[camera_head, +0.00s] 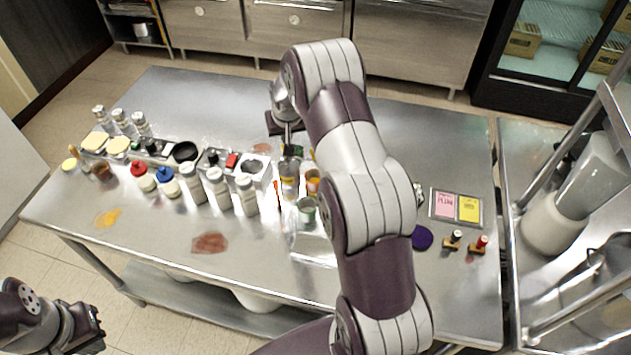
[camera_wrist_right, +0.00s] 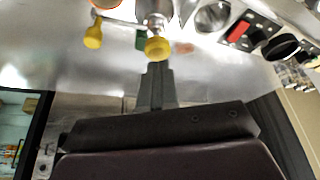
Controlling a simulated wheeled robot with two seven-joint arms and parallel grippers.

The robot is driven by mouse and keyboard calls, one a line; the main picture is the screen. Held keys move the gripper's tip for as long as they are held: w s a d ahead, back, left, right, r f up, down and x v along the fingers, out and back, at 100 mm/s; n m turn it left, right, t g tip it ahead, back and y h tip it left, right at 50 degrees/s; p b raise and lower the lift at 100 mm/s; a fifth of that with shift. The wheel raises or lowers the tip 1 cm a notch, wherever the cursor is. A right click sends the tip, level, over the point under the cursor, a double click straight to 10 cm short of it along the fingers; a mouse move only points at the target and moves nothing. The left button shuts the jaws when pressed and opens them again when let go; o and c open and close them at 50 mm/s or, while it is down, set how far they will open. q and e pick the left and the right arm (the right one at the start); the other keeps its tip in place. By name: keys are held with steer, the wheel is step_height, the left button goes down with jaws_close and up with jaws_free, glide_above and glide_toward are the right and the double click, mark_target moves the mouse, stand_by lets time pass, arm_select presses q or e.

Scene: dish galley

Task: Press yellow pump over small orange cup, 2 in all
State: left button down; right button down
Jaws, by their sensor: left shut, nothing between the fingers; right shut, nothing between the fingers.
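In the right wrist view, two yellow pump heads show: one (camera_wrist_right: 157,47) right at the tips of my right gripper (camera_wrist_right: 157,70), the other (camera_wrist_right: 93,36) to its left. My right gripper is shut and empty. Its fingertips overlap the nearer head in the picture; I cannot tell whether they touch. In the head view, a clear bottle (camera_head: 289,182) stands below this gripper, and an orange cup (camera_head: 312,184) is partly hidden by my right arm. An orange rim (camera_wrist_right: 105,3) shows at the wrist view's top edge. My left gripper (camera_head: 98,330) is shut and empty, off the table at lower left.
A greenish cup (camera_head: 306,211) stands in front of the bottle. White bottles (camera_head: 218,187) and small containers line the left side. A brown spill (camera_head: 210,243) and an orange spill (camera_head: 109,218) mark the table. Pink and yellow cards (camera_head: 457,207) lie at right.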

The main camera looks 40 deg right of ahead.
step_height(320, 180, up, 6)
steer(key=p, duration=0.4)
stand_by(0.4)
steer(key=s+a+n+g+b, duration=0.1)
steer(key=s+a+b, duration=0.1)
steer(key=s+a, duration=0.3)
steer(key=s+a+f+n+g+y+b, duration=0.1)
steer(key=s+a, duration=0.5)
steer(key=s, duration=0.7)
steer(key=s+a+f+n+g+b, duration=0.1)
steer(key=s+a+b, duration=0.3)
steer(key=s, duration=0.5)
steer(key=shift+a+n, duration=0.6)
steer(key=shift+a, duration=0.25)
steer(key=shift+s, duration=0.25)
steer(key=shift+w, duration=0.15)
